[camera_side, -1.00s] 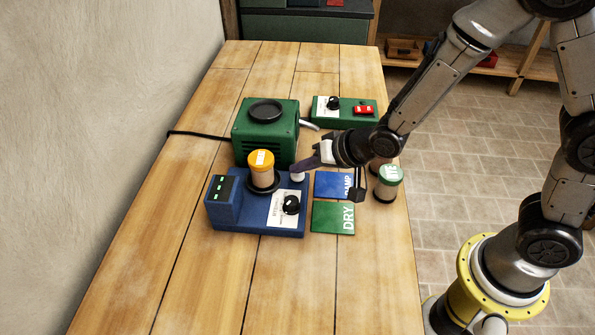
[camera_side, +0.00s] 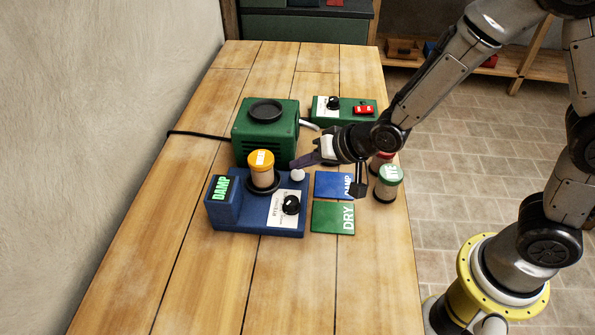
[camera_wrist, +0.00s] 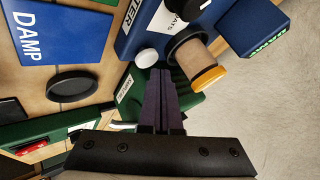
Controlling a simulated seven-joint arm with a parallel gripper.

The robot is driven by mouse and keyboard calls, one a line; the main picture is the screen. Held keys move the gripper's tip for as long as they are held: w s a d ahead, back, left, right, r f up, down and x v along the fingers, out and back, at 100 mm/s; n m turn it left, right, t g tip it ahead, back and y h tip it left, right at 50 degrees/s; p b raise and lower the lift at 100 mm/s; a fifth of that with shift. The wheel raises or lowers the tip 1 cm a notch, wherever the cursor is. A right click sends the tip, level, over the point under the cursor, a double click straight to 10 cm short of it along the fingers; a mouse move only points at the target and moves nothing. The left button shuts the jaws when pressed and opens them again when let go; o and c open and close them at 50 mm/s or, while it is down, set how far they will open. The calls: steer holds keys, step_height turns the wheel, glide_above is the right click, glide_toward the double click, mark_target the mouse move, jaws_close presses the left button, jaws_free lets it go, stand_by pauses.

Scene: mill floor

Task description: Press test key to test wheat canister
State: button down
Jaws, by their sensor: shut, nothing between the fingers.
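The blue tester (camera_side: 240,222) stands on the bench with an orange-lidded canister (camera_side: 262,170) upright in its round seat; the lid's lettering is too small to read. The canister also shows in the wrist view (camera_wrist: 197,65). The tester's display (camera_side: 221,188) reads DAMP in green. The white round test key (camera_side: 298,175) is at the tester's far right corner, also in the wrist view (camera_wrist: 147,58). My gripper (camera_side: 297,163) is shut and empty, its tips just behind and above the key, seemingly apart from it; the wrist view shows the fingers (camera_wrist: 160,76) beside the key.
A blue DAMP card (camera_side: 328,184) and a green DRY card (camera_side: 326,216) lie right of the tester. A green-lidded canister (camera_side: 387,186) and a partly hidden red-lidded one (camera_side: 381,160) stand beyond. A green machine (camera_side: 262,135) and a switch box (camera_side: 340,117) are behind.

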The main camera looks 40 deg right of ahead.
steer(key=shift+r, duration=0.3)
steer(key=shift+r, duration=2.4)
step_height(320, 180, up, 8)
steer(key=m+t, duration=0.1)
steer(key=t, duration=0.1)
glide_above(302, 175)
steer(key=d, duration=0.4)
steer(key=s+d+r+h, duration=0.2)
steer(key=s+d+r, duration=0.5)
steer(key=s+d+f+n+g, duration=0.2)
steer(key=s+n, duration=0.1)
steer(key=s, duration=0.6)
steer(key=s+d+f+n+g+h, duration=0.1)
steer(key=s+d+f+n+g, duration=0.1)
steer(key=s, duration=0.6)
steer(key=shift+s+f+n+g, duration=0.4)
steer(key=shift+f+g, duration=0.1)
steer(key=shift+f, duration=0.15)
